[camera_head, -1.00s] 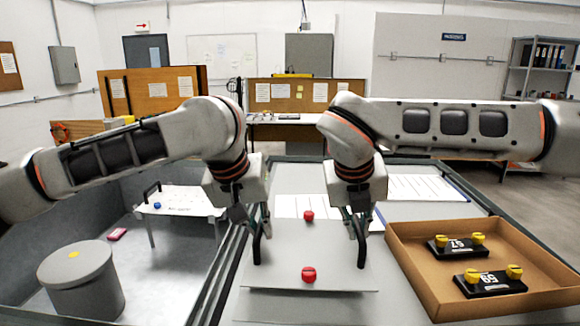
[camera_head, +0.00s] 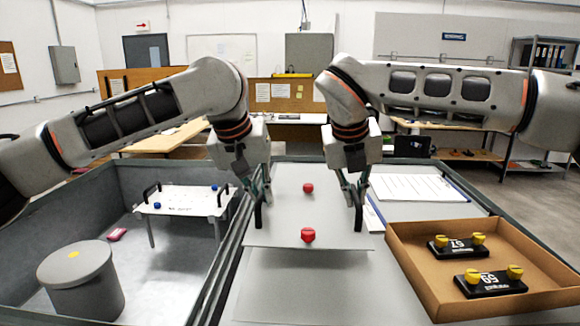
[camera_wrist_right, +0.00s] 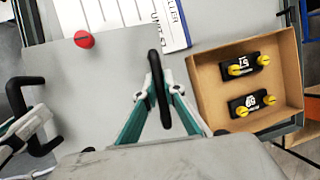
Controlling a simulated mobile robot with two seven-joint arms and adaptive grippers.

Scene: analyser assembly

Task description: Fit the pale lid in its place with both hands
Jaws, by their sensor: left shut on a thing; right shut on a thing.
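The pale lid (camera_head: 307,224) is a flat grey-white plate with two red knobs and a black handle on each side. It is held roughly level and appears raised above the grey worktop. My left gripper (camera_head: 259,196) is shut on its left handle. My right gripper (camera_head: 355,194) is shut on its right handle. In the right wrist view, the right gripper (camera_wrist_right: 160,97) closes around the black handle, with one red knob (camera_wrist_right: 84,39) beside it on the lid. The lid's underside is hidden.
A cardboard tray (camera_head: 421,281) with two black yellow-knobbed blocks stands at the right. A printed sheet (camera_head: 412,187) lies behind it. A grey bin at the left holds a white plate on legs (camera_head: 188,200) and a round grey canister (camera_head: 80,283). The front worktop is clear.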

